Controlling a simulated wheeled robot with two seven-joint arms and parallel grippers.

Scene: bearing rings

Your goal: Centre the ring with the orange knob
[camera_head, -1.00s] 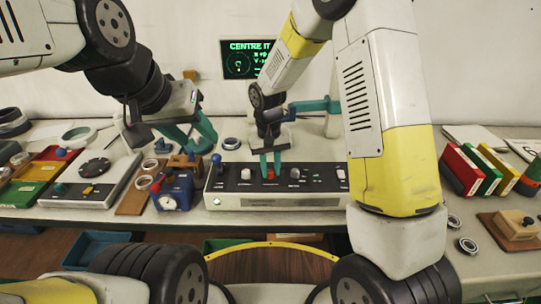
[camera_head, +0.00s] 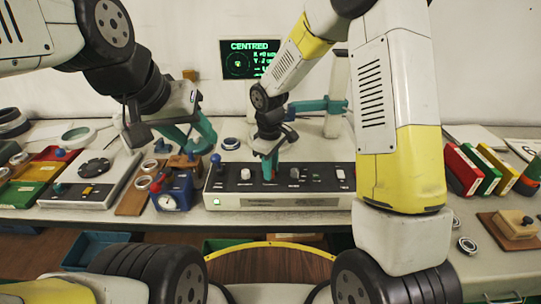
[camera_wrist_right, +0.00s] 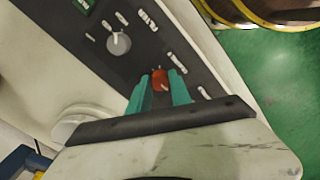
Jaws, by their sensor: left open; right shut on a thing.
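The control box (camera_head: 280,200) stands at the table's front edge, with a blue ball-topped lever, a grey knob and several switches on its dark top. My right gripper (camera_head: 270,175) is shut on the orange knob (camera_wrist_right: 160,79), which shows between its teal fingertips in the right wrist view. The wall screen (camera_head: 250,60) reads "CENTRED" in green, above a round dial. A ring (camera_head: 231,143) lies behind the box; I cannot tell whether it is the one being measured.
The blue gauge box (camera_head: 173,192) stands left of the control box. A scale (camera_head: 92,180) and coloured trays (camera_head: 40,175) lie further left. Coloured binders (camera_head: 485,170) and a wooden block (camera_head: 515,225) are on the right. A teal-armed stand (camera_head: 325,105) rises behind.

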